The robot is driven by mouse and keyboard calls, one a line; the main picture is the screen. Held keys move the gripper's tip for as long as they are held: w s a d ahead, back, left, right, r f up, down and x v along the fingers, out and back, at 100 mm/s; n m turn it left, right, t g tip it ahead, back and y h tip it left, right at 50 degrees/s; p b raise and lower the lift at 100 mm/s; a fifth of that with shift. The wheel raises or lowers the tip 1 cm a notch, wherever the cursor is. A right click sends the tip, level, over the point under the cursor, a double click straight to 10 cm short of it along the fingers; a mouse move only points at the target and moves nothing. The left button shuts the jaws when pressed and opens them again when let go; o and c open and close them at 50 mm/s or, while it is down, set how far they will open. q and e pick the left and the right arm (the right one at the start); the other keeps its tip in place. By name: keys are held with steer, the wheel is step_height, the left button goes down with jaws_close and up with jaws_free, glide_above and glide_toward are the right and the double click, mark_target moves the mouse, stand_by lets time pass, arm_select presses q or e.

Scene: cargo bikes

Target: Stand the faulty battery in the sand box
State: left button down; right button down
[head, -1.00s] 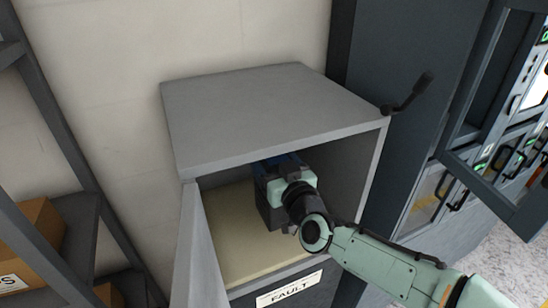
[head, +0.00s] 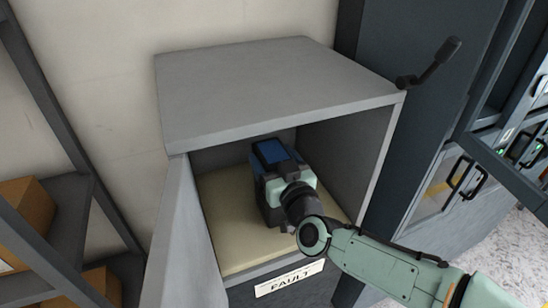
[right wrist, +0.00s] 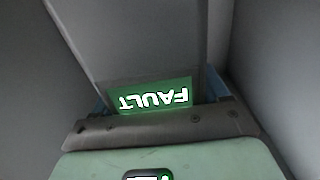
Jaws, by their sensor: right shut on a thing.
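The faulty battery (head: 268,153), dark with a blue top, is inside the grey sand box (head: 265,85), over pale sand (head: 225,220). It looks roughly upright. The gripper hides its lower part, so I cannot tell whether its base touches the sand. My right gripper (head: 277,186) reaches in through the open front and is shut on the battery. The right wrist view shows the battery's grey body (right wrist: 135,40) and its green display reading FAULT, upside down, close to the gripper. My left gripper is out of view.
The box door (head: 185,235) stands open at the left. A FAULT label (head: 290,279) is below the opening. Shelves with cardboard boxes (head: 22,215) stand at the left, and a dark cabinet (head: 425,125) at the right. Bare sand lies left of the battery.

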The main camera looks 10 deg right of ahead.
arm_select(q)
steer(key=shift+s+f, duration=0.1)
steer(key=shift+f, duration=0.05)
arm_select(e)
steer(key=shift+r, duration=0.15)
jaws_free()
steer(key=shift+f, duration=0.25)
steer(key=shift+r, duration=0.15)
steer(key=shift+s+d, duration=0.1)
steer(key=shift+s, duration=0.2)
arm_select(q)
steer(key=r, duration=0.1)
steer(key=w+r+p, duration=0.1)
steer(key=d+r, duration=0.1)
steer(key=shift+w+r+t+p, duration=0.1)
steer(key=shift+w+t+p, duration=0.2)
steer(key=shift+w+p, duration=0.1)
arm_select(e)
steer(key=s, duration=0.3)
steer(key=s+d, duration=0.1)
steer(key=s, duration=0.3)
steer(key=s+d, duration=0.1)
steer(key=s, duration=0.3)
steer(key=shift+s+d, duration=0.1)
